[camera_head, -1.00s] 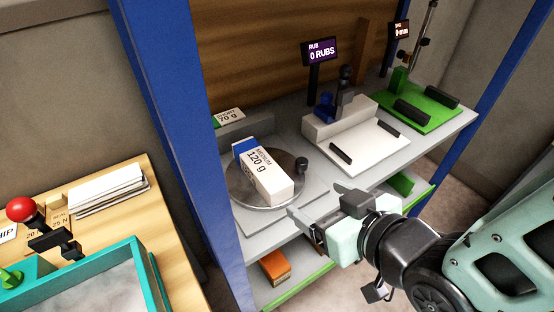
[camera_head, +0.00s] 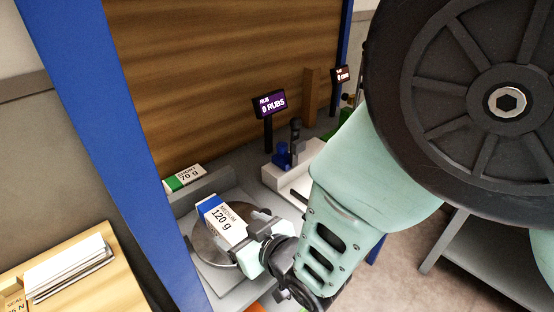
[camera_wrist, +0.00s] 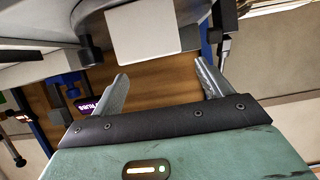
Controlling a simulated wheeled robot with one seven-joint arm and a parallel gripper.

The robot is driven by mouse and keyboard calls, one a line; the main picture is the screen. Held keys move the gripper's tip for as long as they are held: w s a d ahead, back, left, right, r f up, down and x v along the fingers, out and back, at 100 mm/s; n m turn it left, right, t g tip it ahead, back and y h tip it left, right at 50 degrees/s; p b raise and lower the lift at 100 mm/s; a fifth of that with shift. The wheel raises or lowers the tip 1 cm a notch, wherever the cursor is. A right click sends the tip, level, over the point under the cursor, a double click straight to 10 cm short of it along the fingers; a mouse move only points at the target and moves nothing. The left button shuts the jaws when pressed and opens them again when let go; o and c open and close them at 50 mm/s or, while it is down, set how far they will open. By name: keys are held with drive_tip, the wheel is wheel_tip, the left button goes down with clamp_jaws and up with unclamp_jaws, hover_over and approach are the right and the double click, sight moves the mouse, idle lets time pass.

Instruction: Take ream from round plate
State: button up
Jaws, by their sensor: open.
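The ream (camera_head: 223,220), a white block with a blue end band and the label "120 g", lies on the round plate (camera_head: 205,245) on the shelf. My gripper (camera_head: 262,232) is at the ream's near right end, and my wrist hides part of the plate. In the wrist view my gripper (camera_wrist: 160,82) has its two fingers wide apart with nothing between them. The ream's pale end face (camera_wrist: 143,32) shows beyond the fingertips, apart from them. In the head view I cannot tell whether a finger touches the ream.
A green-banded "70 g" ream (camera_head: 184,177) lies behind the plate. A display reading "0 RUBS" (camera_head: 270,103) and a white device (camera_head: 290,180) stand to the right. A blue post (camera_head: 75,90) rises at the left. A wooden table with papers (camera_head: 70,268) is at lower left.

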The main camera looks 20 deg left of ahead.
sight(227, 221)
drive_tip(key=shift+f+p+x, duration=0.2)
drive_tip(key=shift+p+x, duration=1)
drive_tip(key=shift+x, duration=1.35)
drive_tip(key=shift+d, duration=0.15)
drive_tip(key=c, duration=1.3)
drive_tip(key=shift+r, duration=0.15)
